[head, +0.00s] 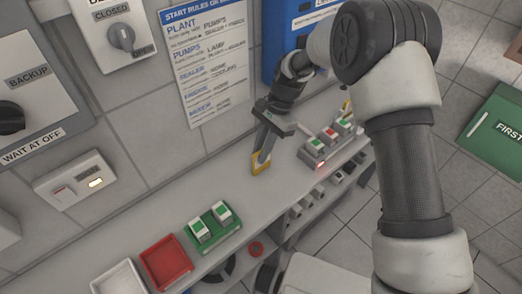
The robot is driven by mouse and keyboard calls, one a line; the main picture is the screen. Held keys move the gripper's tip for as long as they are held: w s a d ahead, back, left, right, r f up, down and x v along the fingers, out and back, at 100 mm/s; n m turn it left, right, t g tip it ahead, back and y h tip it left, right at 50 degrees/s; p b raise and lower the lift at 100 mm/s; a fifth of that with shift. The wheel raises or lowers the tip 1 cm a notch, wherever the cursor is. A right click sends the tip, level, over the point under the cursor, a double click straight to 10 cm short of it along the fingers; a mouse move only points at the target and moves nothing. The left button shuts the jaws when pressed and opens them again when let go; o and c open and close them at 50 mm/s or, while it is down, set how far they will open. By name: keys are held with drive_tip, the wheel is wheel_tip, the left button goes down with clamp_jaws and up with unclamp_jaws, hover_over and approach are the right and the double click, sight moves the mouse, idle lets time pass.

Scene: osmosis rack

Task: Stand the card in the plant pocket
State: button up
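My gripper (262,158) points down over the pale counter, left of a grey rack (313,153). Yellow shows at its fingertips; I cannot tell whether this is part of the fingers or a separate thing. Whether a card is between the fingers is not clear. The grey rack holds several small blocks or cards with green and red faces, and a small red light glows at its front. Two white cards with green faces (198,230) (222,211) stand in a green tray (213,244) nearer the front. No pocket can be read as the plant one.
A red tray (166,263) and a white tray (117,279) sit at the counter's front left. A start rules sheet (207,62) hangs on the tiled wall, beside switch panels (121,37). Counter between the green tray and my gripper is clear.

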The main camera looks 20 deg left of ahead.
drive_tip(key=shift+o, duration=1.2)
drive_tip(key=shift+r, duration=0.25)
drive_tip(key=v, duration=1.2)
